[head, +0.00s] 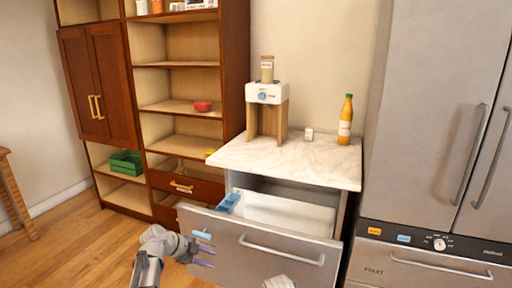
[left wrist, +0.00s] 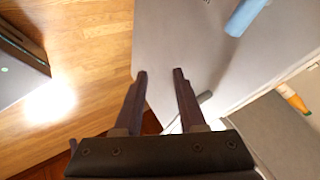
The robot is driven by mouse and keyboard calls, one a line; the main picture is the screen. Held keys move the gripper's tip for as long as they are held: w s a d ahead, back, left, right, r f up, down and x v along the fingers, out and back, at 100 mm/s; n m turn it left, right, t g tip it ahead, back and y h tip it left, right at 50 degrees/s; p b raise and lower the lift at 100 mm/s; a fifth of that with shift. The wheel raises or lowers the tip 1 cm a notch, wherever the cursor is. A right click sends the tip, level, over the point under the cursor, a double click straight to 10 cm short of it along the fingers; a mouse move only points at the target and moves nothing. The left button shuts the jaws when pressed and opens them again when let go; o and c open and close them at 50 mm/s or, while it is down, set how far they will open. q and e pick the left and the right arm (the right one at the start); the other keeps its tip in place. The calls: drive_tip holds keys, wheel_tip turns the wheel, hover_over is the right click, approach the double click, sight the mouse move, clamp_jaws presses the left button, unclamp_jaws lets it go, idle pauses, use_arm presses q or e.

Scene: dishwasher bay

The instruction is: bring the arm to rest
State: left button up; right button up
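My left gripper (head: 208,257) is in front of the left part of the pulled-out dishwasher drawer front (head: 305,268). In the left wrist view its two dark fingers (left wrist: 161,72) are apart with nothing between them. The pale drawer front (left wrist: 190,35) lies beyond the fingertips; I cannot tell whether they touch it. My right gripper does not show. A pale ribbed piece at the bottom edge of the head view is too cut off to identify.
The open drawer shows a blue item (head: 229,203) inside at its left. The marble counter (head: 225,152) above holds a dispenser (head: 266,95), a small white item (head: 309,134) and an orange bottle (head: 346,120). A fridge (head: 430,110) stands right. Wooden floor (head: 75,250) at left is clear.

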use_arm(q)
drive_tip(key=s+d+f+n+g+y, duration=0.25)
drive_tip(key=s+d+n, duration=0.2)
drive_tip(key=s, duration=0.35)
drive_tip(key=s+d+f+n+g+y, duration=0.1)
drive_tip(key=s+d+f+n+y, duration=0.2)
drive_tip(key=s+n, duration=0.45)
drive_tip(key=s+d+f+n+g+y, duration=0.1)
drive_tip(key=s+d+n+g+y, duration=0.25)
drive_tip(key=s, duration=0.65)
wheel_tip(320, 180, up, 15)
drive_tip(key=t+p, duration=0.1)
drive_tip(key=p, duration=1.3)
drive_tip(key=shift+w+d+n+t+h, duration=0.25)
drive_tip(key=shift+d+n+t+h, duration=0.1)
drive_tip(key=shift+d+t, duration=0.1)
